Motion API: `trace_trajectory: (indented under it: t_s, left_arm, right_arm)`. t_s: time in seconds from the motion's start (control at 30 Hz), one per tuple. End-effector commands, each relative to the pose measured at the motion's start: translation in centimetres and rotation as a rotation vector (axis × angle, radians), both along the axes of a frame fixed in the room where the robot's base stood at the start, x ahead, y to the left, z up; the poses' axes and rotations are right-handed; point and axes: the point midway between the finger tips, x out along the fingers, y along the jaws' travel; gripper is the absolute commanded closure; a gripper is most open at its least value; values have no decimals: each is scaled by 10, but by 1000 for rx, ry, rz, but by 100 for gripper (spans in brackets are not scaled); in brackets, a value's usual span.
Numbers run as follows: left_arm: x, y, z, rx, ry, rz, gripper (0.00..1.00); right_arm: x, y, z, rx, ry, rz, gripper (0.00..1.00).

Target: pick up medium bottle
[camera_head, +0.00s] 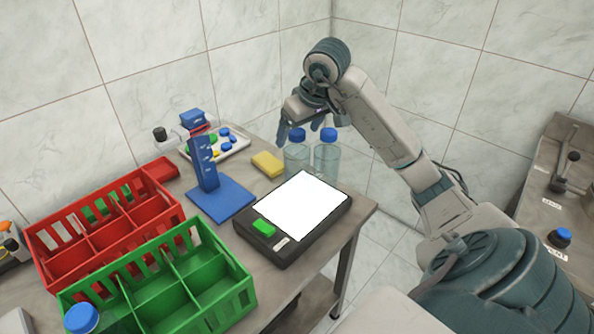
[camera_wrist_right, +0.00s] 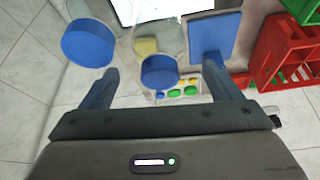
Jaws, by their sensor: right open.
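Two clear bottles with blue caps stand side by side at the table's back right corner, the left bottle (camera_head: 296,159) and the right bottle (camera_head: 326,161). I cannot tell for sure which is the medium one. My right gripper (camera_head: 300,128) is above the left bottle, open and pointing down. In the right wrist view, that bottle's blue cap (camera_wrist_right: 159,71) lies between the open fingers (camera_wrist_right: 163,77), with gaps on both sides. The other cap (camera_wrist_right: 88,43) is outside the fingers and looks larger. My left gripper is out of view.
A black device with a white screen (camera_head: 301,205) lies in front of the bottles. A yellow block (camera_head: 267,164), blue stand (camera_head: 221,198) and tray of small caps (camera_head: 238,147) are left. Red (camera_head: 178,215) and green (camera_head: 252,290) crates fill the front left; a blue-capped bottle (camera_head: 82,318) is at the green crate.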

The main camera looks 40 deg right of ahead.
Motion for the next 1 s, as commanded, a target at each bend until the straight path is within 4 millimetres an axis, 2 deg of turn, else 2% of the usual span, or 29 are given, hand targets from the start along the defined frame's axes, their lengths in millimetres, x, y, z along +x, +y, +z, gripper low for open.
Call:
trace_trajectory:
  t_s: [0.1,0.23,0.53,0.57,0.9,0.97,1.0]
  left_arm:
    - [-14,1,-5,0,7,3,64]
    - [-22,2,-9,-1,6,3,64]
    - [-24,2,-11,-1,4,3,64]
    - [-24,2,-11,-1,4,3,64]
    - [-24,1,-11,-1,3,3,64]
    - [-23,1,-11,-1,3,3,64]
    - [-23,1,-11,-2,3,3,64]
  right_arm:
    - [8,0,-12,3,4,0,15]
    - [14,0,-28,3,4,1,15]
    - [16,-1,-33,0,0,0,15]
    - [16,-1,-33,0,0,0,19]
    - [16,-1,-33,0,0,0,86]
    - [16,-1,-33,0,1,0,98]
    - [16,-1,-32,0,-1,0,100]
